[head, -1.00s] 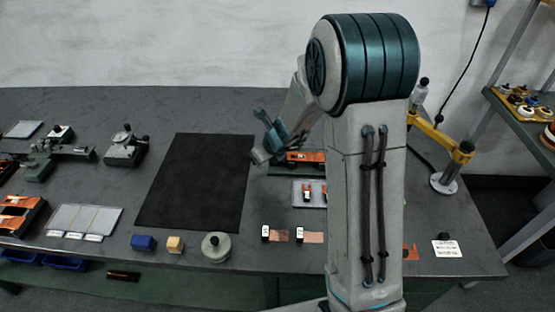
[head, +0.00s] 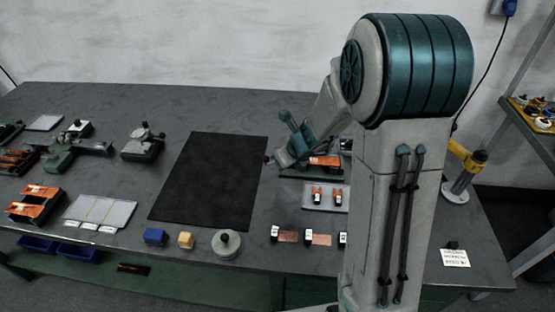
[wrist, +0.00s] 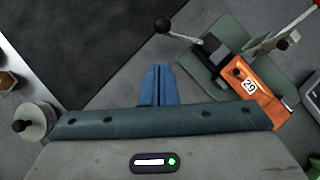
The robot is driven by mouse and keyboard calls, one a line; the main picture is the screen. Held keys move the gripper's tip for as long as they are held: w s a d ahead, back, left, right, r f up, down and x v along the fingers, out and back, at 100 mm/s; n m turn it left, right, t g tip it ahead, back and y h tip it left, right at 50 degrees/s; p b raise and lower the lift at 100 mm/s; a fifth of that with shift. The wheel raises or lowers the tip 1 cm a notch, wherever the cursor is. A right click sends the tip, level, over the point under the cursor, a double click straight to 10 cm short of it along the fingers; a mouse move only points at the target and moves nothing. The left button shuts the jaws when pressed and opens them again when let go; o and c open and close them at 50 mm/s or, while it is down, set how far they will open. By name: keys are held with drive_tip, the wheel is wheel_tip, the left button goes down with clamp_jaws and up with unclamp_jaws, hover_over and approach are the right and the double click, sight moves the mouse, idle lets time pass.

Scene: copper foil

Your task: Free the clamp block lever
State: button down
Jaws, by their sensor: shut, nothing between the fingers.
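A clamp block (wrist: 212,58) with a dark body sits on a grey-green base at the upper right of the wrist view. Its lever (wrist: 182,33) ends in a black ball knob and sticks out left from the block. An orange piece (wrist: 252,95) marked 29 lies against the block. In the head view the orange piece (head: 324,160) shows beside my gripper, and my arm hides part of this fixture. My gripper (wrist: 158,70) has its blue fingers together, empty, below and apart from the knob.
A black mat (head: 208,180) lies left of the fixture, bare. A round weight with a knob (wrist: 32,122) shows at the wrist view's left. A light tray (head: 312,201) with orange-and-black pieces and several copper strips (head: 288,237) lie in front. A red-tipped rod (wrist: 298,28) rises beside the block.

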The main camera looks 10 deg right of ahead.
drive_tip(key=p+v, duration=0.2)
drive_tip(key=v, duration=0.6)
drive_tip(key=shift+a+r, duration=0.15)
drive_tip(key=shift+r, duration=0.2)
drive_tip(key=shift+s, duration=0.1)
